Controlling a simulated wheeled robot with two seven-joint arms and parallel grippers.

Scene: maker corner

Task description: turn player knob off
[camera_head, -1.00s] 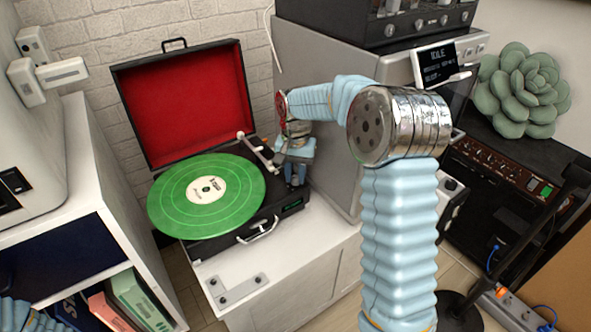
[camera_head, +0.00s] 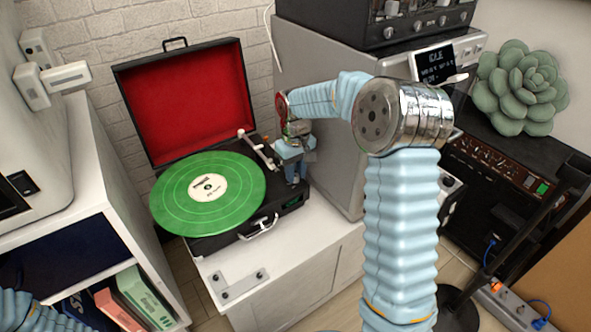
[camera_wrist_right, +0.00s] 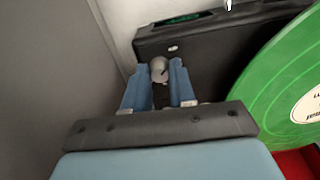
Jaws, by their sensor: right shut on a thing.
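The record player (camera_head: 232,236) is an open black case with a red-lined lid (camera_head: 190,100) and a green record (camera_head: 175,200) on its platter. My right gripper (camera_head: 297,180) reaches down over the player's right front corner. In the right wrist view, a small round silver-grey knob (camera_wrist_right: 158,68) sits between the two blue fingers of my right gripper (camera_wrist_right: 160,84), which is shut on it. The fingers hide the knob in the head view. My left gripper is out of view; only a bit of my left arm shows at the lower left.
The white tonearm (camera_head: 262,152) lies just left of my right gripper. A grey cabinet (camera_head: 318,90) stands close on the right. A metal bracket (camera_head: 240,284) lies on the white stand (camera_head: 300,262) in front. A shelf with books (camera_head: 140,295) is at the left.

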